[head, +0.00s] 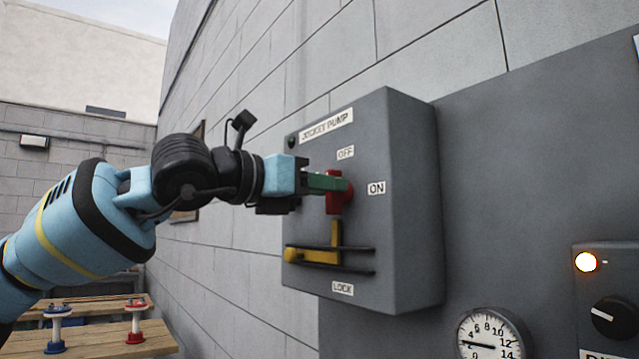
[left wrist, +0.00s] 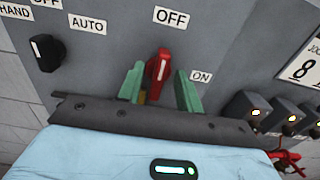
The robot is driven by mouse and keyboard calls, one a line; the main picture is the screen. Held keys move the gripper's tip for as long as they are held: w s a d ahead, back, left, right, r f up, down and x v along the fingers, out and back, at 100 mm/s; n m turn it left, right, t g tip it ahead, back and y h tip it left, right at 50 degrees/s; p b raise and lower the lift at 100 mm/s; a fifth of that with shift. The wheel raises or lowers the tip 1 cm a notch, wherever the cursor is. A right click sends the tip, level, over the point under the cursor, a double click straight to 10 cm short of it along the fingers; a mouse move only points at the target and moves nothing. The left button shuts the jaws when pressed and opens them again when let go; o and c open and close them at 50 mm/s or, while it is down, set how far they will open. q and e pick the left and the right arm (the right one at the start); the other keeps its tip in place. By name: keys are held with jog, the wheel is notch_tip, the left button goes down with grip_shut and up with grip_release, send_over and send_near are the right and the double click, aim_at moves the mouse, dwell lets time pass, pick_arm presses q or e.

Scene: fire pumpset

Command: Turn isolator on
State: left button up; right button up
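The isolator is a red rotary handle (head: 341,196) on the front of the grey Jockey Pump box (head: 415,200), between an OFF label above and an ON label at right. In the left wrist view the red handle (left wrist: 158,66) stands nearly upright, its white mark toward OFF. My left gripper (head: 328,183) is at the handle. In the wrist view its green fingers (left wrist: 161,90) are apart, one on each side of the handle, with a visible gap on the right. Contact on the left is unclear. My right gripper is not in view.
A yellow lever (head: 315,255) between dark rails sits below the handle, above a LOCK label. A pressure gauge (head: 492,338), a lit lamp (head: 586,262) and a black knob (head: 613,317) are at lower right. A wooden table (head: 95,343) with red and blue valve-like items stands at lower left.

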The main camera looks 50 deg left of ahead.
pick_arm(q)
grip_shut()
dwell(0.5)
jog(key=m, duration=0.6)
jog(key=m+b, duration=0.1)
jog(key=m, duration=0.5)
jog(key=m+b, duration=0.1)
jog(key=m, duration=0.4)
jog(key=shift+d+f+m, duration=0.3)
jog(key=shift+f+m, duration=0.05)
jog(key=shift+m, duration=0.05)
dwell(0.4)
